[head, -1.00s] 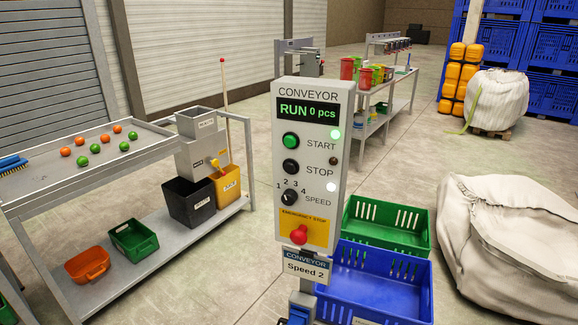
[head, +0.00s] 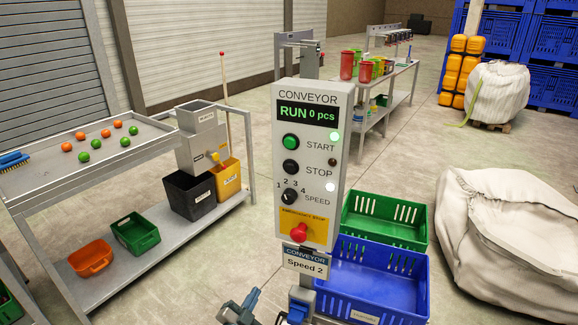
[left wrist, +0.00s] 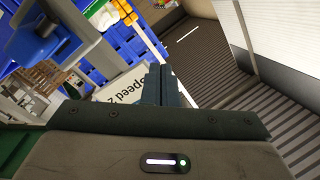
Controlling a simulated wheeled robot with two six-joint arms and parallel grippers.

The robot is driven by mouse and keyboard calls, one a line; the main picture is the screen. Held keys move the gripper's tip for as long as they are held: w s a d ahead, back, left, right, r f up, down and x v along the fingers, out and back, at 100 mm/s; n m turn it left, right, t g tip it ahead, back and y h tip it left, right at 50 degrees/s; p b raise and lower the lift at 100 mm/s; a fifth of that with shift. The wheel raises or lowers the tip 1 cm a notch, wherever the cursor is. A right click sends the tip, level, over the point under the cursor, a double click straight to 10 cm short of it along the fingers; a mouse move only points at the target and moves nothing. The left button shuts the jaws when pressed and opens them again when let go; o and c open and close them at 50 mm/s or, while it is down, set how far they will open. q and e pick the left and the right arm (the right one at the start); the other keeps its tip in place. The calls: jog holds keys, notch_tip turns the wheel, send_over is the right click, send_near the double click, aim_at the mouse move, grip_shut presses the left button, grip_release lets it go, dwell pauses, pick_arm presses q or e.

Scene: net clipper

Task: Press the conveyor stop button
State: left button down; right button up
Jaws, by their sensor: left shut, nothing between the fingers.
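The conveyor control panel (head: 316,110) stands upright on a post in the middle of the head view. Its display (head: 307,113) reads RUN 0 pcs. The black STOP button (head: 291,167) sits below the green START button (head: 291,142) and above the speed knob (head: 290,196). The lamp by START is lit and the one by STOP is dark. My left gripper (head: 247,300) is low at the bottom edge, below and left of the panel, apart from the button. In the left wrist view its fingers (left wrist: 153,85) are shut and empty, near the Speed 2 sign (left wrist: 118,92). My right gripper is not in view.
A red emergency stop (head: 299,232) sits low on the panel. A green crate (head: 420,240) and a blue crate (head: 375,288) stand behind it at right. A grey cart (head: 120,192) with fruit and bins is at left. Floor between cart and panel is clear.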

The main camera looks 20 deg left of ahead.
pick_arm(q)
jog(key=d+r+m+t+h+p, duration=0.1)
jog(key=d+r+m+t+h, duration=0.15)
jog(key=r, duration=0.85)
jog(key=d+r+m+t+h, duration=0.1)
jog(key=r+m+t+h, duration=0.15)
jog(key=r, duration=0.85)
jog(key=m+h+p, duration=0.1)
jog(key=m+h, duration=0.5)
jog(key=m, duration=0.1)
send_near(290, 168)
jog(key=s+d+r, duration=0.1)
jog(key=s+r, duration=0.4)
jog(key=s, duration=0.2)
jog(key=shift+w+d+r+g, duration=0.1)
jog(key=shift+w+r+g, duration=0.1)
jog(key=shift+r+g, duration=0.1)
jog(key=shift+w, duration=0.1)
jog(key=shift+w+d+f+b, duration=0.1)
jog(key=shift+w+d+b, duration=0.1)
jog(key=shift+w, duration=1.25)
jog(key=shift+w+d+r+b, duration=0.1)
jog(key=shift+w+d, duration=0.05)
jog(key=shift+w, duration=1.25)
jog(key=shift+w+d+f+b, duration=0.1)
jog(key=shift+w+d+b, duration=0.1)
jog(key=shift+w, duration=1.25)
jog(key=shift+w, duration=0.1)
jog(key=shift+w, duration=0.35)
